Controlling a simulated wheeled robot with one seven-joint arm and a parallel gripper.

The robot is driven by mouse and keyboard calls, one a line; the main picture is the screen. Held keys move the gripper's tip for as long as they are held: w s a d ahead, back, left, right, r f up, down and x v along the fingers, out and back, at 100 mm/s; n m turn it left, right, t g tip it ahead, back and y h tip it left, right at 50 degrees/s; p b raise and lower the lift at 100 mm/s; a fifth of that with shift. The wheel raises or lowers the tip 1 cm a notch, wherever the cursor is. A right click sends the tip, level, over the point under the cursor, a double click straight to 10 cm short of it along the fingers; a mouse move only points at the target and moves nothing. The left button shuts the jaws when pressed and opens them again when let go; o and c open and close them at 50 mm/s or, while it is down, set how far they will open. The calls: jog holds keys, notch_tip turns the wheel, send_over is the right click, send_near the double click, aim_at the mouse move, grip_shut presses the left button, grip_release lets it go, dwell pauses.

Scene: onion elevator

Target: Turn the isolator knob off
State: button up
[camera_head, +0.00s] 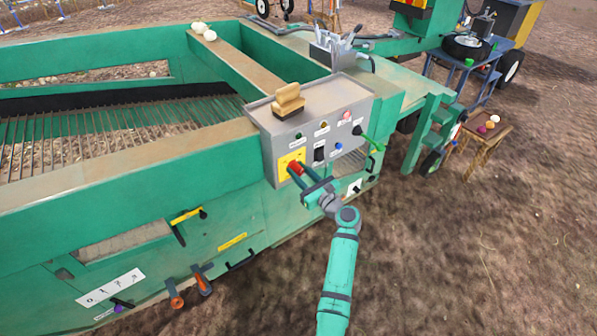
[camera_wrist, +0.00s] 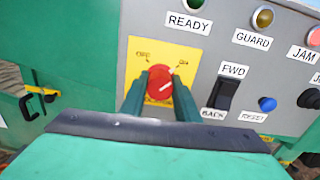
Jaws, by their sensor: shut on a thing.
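The isolator knob (camera_wrist: 159,83) is red and round with a pale pointer line, set on a yellow plate (camera_wrist: 137,55) marked OFF at upper left and ON at upper right. In the wrist view its pointer line slants toward the upper right, on the ON side. My gripper (camera_wrist: 159,95) is shut on the knob, one green finger on each side. In the head view the red knob (camera_head: 296,168) shows between my gripper's fingers (camera_head: 300,172) at the lower left of the grey control box. The lower part of the plate is hidden behind the fingers.
The grey control box (camera_head: 340,98) also carries a FWD/BACK rocker switch (camera_wrist: 226,93), a blue RESET button (camera_wrist: 267,104) and lamps. A wooden-backed brush (camera_head: 288,98) lies on the box top. A green machine frame (camera_head: 130,180) surrounds it; open soil lies at right.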

jog(key=n, duration=0.4)
jog(key=shift+s+f+n, duration=0.1)
jog(key=shift+n, duration=0.2)
jog(key=n, duration=0.9)
jog(key=shift+n, duration=1.9)
jog(key=o, duration=1)
jog(key=shift+o, duration=0.2)
jog(key=v, duration=1)
jog(key=shift+s+d, duration=0.25)
jog(key=shift+s, duration=0.05)
